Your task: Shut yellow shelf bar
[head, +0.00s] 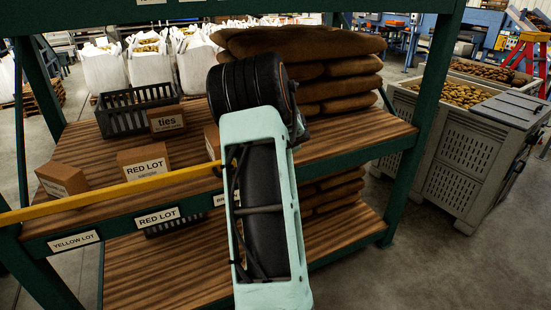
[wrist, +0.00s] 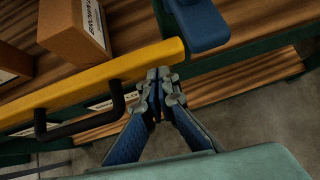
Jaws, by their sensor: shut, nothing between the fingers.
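The yellow shelf bar (head: 110,193) runs across the front of the wooden shelf from the left edge of the head view, and its right part is hidden behind my arm. In the wrist view the yellow bar (wrist: 95,75) ends near a blue piece (wrist: 200,25) at the shelf front. A black handle (wrist: 85,123) hangs from the bar's lower side. My gripper (wrist: 160,82) is shut and empty, with its fingertips just below the bar's right end. I cannot tell whether they touch it. In the head view my gripper is hidden by my arm.
The shelf (head: 190,120) holds a RED LOT box (head: 143,163), a ties box (head: 167,121), a black crate (head: 135,108) and stacked brown sacks (head: 335,75). A green post (head: 425,120) stands right of my arm. A grey potato bin (head: 450,130) is beyond.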

